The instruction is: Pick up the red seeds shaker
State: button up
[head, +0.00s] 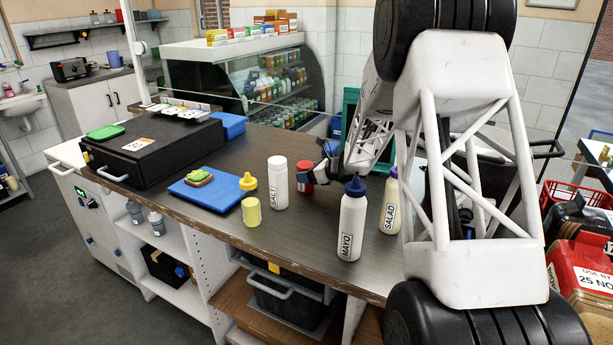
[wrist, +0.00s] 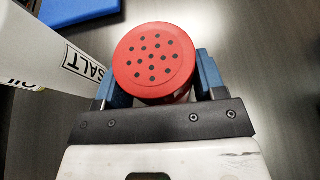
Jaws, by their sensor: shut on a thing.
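The red seeds shaker (head: 305,177) stands on the dark counter just right of the white salt shaker (head: 278,183). In the wrist view its round red lid with dark holes (wrist: 154,60) sits between the two blue fingers of my gripper (wrist: 155,72). The fingers press on its left and right sides. My gripper (head: 318,173) comes in from the right in the head view and partly hides the shaker. The salt shaker also shows close at the left in the wrist view (wrist: 60,55). I cannot tell whether the red shaker touches the counter.
A mayo bottle (head: 352,220) and a salad bottle (head: 390,205) stand right of my gripper, near the front. A yellow-capped container (head: 250,207) and a blue board with a sandwich (head: 190,200) are at the left. The counter's front middle (head: 300,235) is clear.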

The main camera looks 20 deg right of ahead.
jog(key=shift+r, duration=5.05)
jog(key=shift+w+a, duration=0.1)
jog(key=w+a+m+t+h, duration=0.15)
jog(key=w+a+h, duration=0.55)
jog(key=w+a, duration=0.75)
jog(key=s+a+r+m+g+h, duration=0.1)
jog(key=a+h, duration=0.2)
jog(key=a, duration=0.7)
jog(key=s+a+r+m+h, duration=0.1)
jog(key=a+h, duration=0.3)
jog(key=a, duration=0.6)
jog(key=shift+a+m+g, duration=0.3)
jog(key=shift+m+g, duration=0.05)
jog(key=shift+s+r, duration=0.1)
jog(key=shift+h, duration=0.5)
